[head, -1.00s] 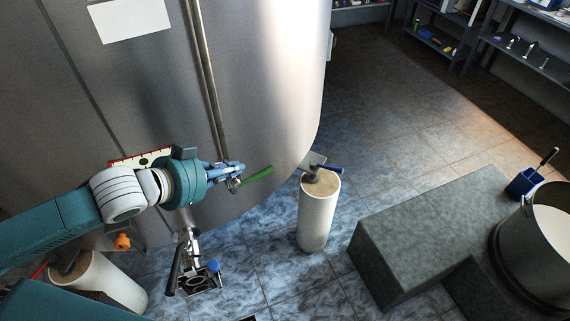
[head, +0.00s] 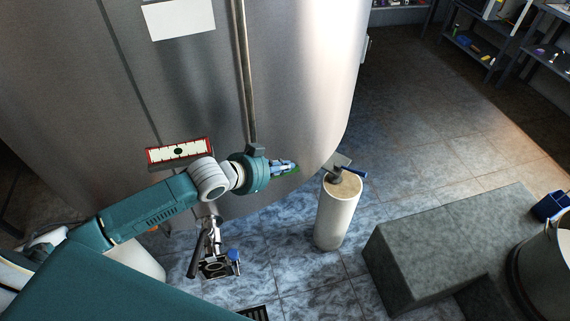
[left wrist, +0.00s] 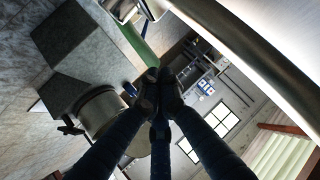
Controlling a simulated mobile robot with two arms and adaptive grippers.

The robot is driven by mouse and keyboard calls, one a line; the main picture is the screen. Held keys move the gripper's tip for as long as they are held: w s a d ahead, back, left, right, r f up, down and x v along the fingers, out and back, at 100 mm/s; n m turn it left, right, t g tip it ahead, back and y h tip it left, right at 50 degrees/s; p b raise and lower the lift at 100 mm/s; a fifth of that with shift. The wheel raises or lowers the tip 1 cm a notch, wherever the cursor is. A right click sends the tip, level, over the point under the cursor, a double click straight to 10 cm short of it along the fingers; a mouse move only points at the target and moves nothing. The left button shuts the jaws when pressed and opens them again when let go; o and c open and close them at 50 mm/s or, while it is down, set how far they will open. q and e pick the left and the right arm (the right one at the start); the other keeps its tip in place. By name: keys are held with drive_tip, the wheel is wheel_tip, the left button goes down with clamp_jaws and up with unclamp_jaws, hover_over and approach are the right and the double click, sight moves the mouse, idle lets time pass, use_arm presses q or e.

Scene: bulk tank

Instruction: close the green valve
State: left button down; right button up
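The green valve handle (head: 292,171) shows as a small strip at the lower front of the steel tank (head: 300,60), mostly hidden by my left gripper (head: 294,165). In the left wrist view the green handle (left wrist: 139,42) is a long bar running from a metal valve body (left wrist: 150,8) towards my fingertips (left wrist: 158,78). The left fingers are drawn together at their tips, with the handle beyond and beside them, not visibly between them. I cannot tell whether they touch it. My right gripper is not in view.
A grey stepped block (head: 450,240) and a large pot (head: 545,265) are further right. A metal fitting with a blue knob (head: 234,254) is below my arm. Tiled floor is open beyond.

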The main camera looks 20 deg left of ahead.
use_arm(q)
drive_tip(key=shift+w+f, duration=0.1)
drive_tip(key=shift+f, duration=0.1)
drive_tip(key=shift+w+d+f+b, duration=0.1)
drive_tip(key=shift+w+f+b, duration=0.1)
drive_tip(key=shift+f, duration=0.25)
drive_tip(key=shift+w+f+b, duration=0.1)
drive_tip(key=shift+f+b, duration=0.1)
drive_tip(key=shift+f, duration=0.2)
drive_tip(key=shift+s, duration=0.1)
drive_tip(key=shift+r, duration=0.15)
